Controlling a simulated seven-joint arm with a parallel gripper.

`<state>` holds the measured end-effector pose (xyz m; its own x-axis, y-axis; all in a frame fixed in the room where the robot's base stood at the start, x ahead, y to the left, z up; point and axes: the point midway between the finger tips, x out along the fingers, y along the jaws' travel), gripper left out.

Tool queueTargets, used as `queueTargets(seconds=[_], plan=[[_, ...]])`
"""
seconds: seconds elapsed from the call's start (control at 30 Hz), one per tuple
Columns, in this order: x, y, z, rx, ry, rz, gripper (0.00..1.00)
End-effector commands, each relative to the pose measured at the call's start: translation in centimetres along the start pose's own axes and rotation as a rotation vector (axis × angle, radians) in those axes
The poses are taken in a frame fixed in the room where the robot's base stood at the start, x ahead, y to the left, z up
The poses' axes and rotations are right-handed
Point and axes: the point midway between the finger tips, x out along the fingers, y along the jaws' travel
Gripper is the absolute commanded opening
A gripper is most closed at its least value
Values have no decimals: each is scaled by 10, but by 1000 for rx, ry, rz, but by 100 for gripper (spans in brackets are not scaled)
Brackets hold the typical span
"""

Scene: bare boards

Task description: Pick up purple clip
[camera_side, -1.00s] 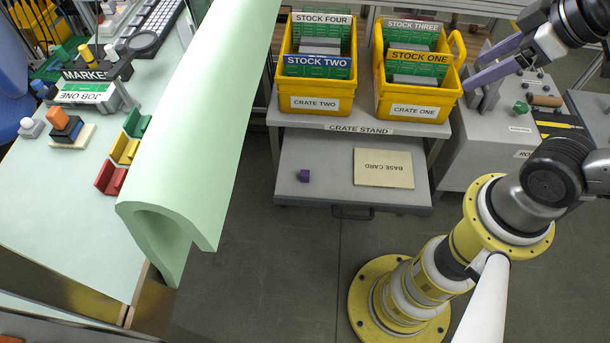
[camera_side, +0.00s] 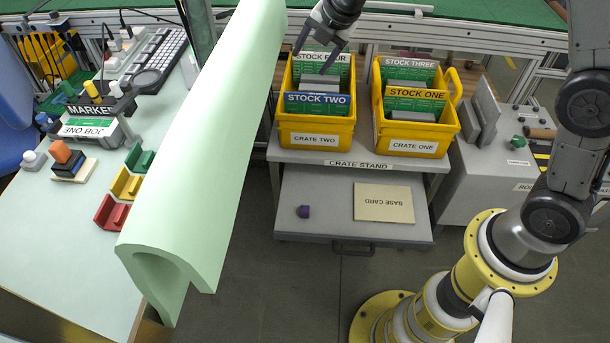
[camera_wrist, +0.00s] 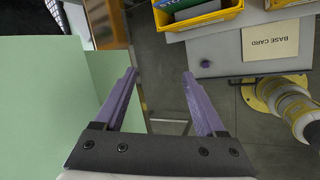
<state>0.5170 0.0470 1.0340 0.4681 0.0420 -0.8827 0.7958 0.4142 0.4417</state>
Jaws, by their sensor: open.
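The purple clip (camera_side: 304,211) is a small dark purple piece on the left part of the grey lower shelf (camera_side: 330,225) of the crate stand. It also shows in the wrist view (camera_wrist: 205,64), to the right of my fingertips and apart from them. My gripper (camera_side: 314,60) is at the top of the side view, by the back of crate two, pointing down. In the wrist view its two purple fingers (camera_wrist: 160,73) are spread with nothing between them.
Yellow crate two (camera_side: 317,138) and crate one (camera_side: 412,146) stand on the upper level above the shelf. The base card (camera_side: 384,203) lies right of the clip. A pale green curved panel (camera_side: 205,150) rises to the left. The shelf between clip and card is clear.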

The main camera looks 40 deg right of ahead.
Motion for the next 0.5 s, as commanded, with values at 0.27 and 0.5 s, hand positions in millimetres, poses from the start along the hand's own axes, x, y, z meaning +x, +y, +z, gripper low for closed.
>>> queueTargets(seconds=[0.27, 0.5], plan=[[154, -18, -29, -248, 83, -136, 72], [272, -84, -72, -319, 171, -282, 72]])
